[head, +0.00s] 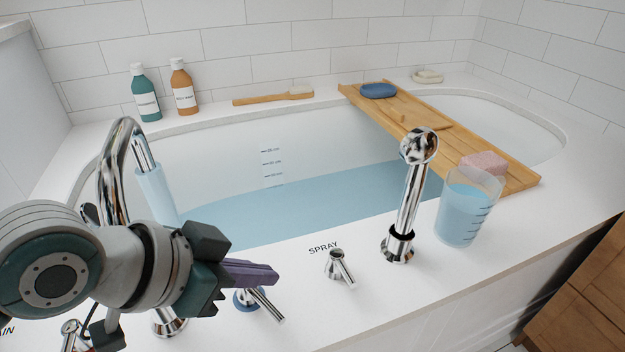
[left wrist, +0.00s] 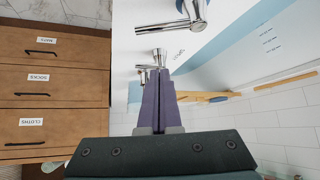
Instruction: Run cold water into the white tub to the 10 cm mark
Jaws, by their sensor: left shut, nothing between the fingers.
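The white tub (head: 215,145) holds blue water (head: 310,203). Depth marks (head: 270,163) are on its far inner wall; the waterline is near the lowest visible mark, whose figure is too small to read. A pale blue stream (head: 155,192) falls from the chrome spout (head: 113,170). A chrome lever with a blue base ring (head: 267,306) stands on the near rim. My left gripper (head: 272,273) is shut and empty just above this lever; whether they touch is unclear. The left wrist view shows its closed purple fingers (left wrist: 159,78). My right gripper is not in view.
Right of the lever are a SPRAY lever (head: 339,268), a hand shower (head: 408,205) and a clear jug of blue water (head: 462,212). A wooden caddy (head: 440,136) spans the tub. Two bottles (head: 145,95) (head: 184,90) and a wooden brush (head: 265,97) are on the far rim.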

